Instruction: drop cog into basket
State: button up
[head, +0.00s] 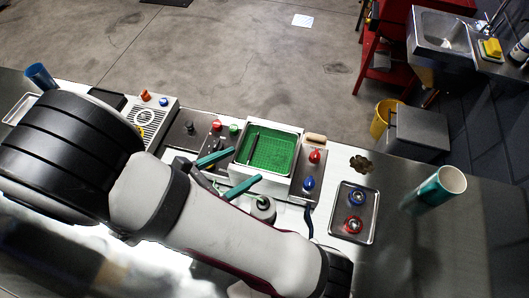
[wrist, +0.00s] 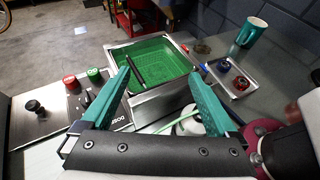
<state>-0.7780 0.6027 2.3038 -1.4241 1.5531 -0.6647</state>
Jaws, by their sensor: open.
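The cog (head: 362,163) is a small dark brown toothed disc lying flat on the metal bench, right of the basket. It also shows in the wrist view (wrist: 202,48), beyond the basket's right side. The basket (head: 297,158) is a rectangular pale-walled box with a green inside; a thin dark rod lies in it. In the wrist view the basket (wrist: 165,101) stands just ahead of the fingers. My gripper (head: 246,165) has two teal fingers, spread apart and empty, at the basket's near left side. It also shows in the wrist view (wrist: 158,76).
A metal tray (head: 344,230) with a blue and a red part lies right of my arm. A teal cup (head: 440,188) stands farther right. Red and blue knobs (head: 308,184) and a small wooden piece (head: 316,139) are beside the basket. A bottle (head: 263,209) is near my gripper.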

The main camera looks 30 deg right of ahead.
jog(key=v, duration=0.5)
jog(key=shift+a, duration=0.15)
jog(key=s+d+r+m+g+y, duration=0.25)
jog(key=s+m+y, duration=0.2)
jog(key=m, duration=0.25)
jog(key=s+d+r+m+g+y, duration=0.1)
jog(key=s+d+m+g+y, duration=0.3)
jog(key=m, duration=0.4)
jog(key=s+a+r+m+t+y, duration=0.2)
jog(key=a+m+y, duration=0.3)
jog(key=m, duration=0.6)
jog(key=shift+s+r+t+y, duration=0.25)
jog(key=shift+s+t+y, duration=0.3)
jog(key=shift+y, duration=0.1)
